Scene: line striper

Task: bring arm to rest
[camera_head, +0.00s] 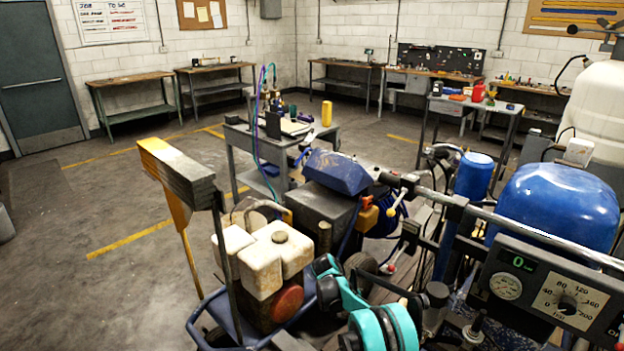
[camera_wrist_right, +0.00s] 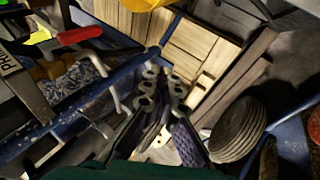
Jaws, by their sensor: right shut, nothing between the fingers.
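In the right wrist view my right gripper (camera_wrist_right: 163,88) is shut and empty. I cannot tell whether the fingers touch anything. In the head view a teal and black arm of mine shows at the bottom middle, among the parts of the line striper (camera_head: 345,178); its gripper is hidden there. The striper has a white engine tank (camera_head: 278,250) and a blue drum (camera_head: 560,203). My left gripper is in neither view.
A gauge panel (camera_head: 545,290) and a long metal bar (camera_head: 520,228) stand at the right. A grey cart (camera_head: 240,140) is behind the striper. In the wrist view a ribbed round part (camera_wrist_right: 237,130) lies right of the fingers. Open floor (camera_head: 90,290) lies left.

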